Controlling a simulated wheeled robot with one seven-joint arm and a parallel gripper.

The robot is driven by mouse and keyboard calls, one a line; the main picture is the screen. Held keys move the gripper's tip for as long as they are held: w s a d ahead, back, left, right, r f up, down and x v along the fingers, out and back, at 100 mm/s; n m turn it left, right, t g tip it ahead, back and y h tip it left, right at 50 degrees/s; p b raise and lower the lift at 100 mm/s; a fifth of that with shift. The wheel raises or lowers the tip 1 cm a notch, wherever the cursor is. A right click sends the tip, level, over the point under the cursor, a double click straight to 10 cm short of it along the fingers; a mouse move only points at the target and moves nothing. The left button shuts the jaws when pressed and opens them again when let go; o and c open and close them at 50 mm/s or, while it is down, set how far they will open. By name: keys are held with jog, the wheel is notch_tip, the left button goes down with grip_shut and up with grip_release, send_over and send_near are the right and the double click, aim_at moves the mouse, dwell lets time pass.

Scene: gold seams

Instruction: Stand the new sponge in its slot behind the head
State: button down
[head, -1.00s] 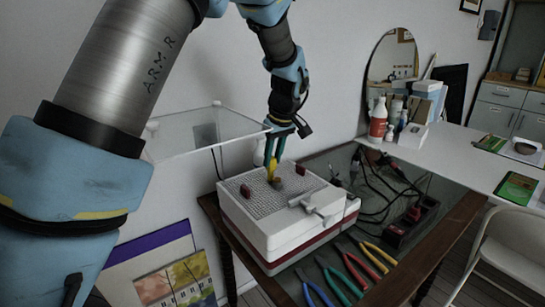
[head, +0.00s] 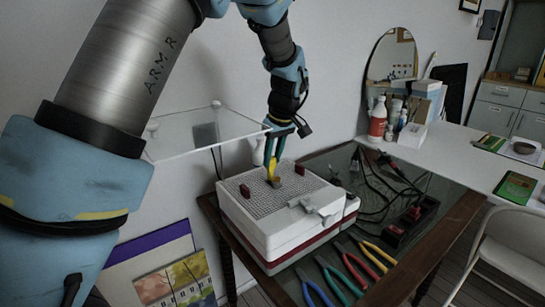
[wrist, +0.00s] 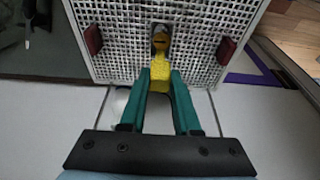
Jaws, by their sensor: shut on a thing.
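The yellow sponge (wrist: 161,70) is between the teal fingers of my gripper (wrist: 161,82) in the wrist view. My gripper is shut on it. In the head view my gripper (head: 274,157) points down over the white box (head: 290,228), with the sponge (head: 273,181) at its gridded top. A dark opening in the grid (wrist: 161,28) lies at the sponge's far end in the wrist view. A small brown piece (head: 300,169) is beside the sponge. I cannot tell how deep the sponge sits, and its lower end is not clear.
Two dark red clips (head: 245,191) (head: 299,169) stand on the grid. A clear raised lid (head: 205,132) is behind the box on the left. Several pliers (head: 352,268) lie in front. Cables and a power strip (head: 412,222) are to the right.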

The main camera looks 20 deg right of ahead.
aim_at(273, 168)
jog(key=shift+f+b, duration=1.65)
jog(key=shift+f, duration=0.95)
dwell(1.2)
jog(key=c, duration=0.6)
grip_release()
jog(key=shift+o, duration=0.2)
jog(key=shift+r, duration=0.1)
jog(key=shift+r+p, duration=2.45)
jog(key=shift+r, duration=1)
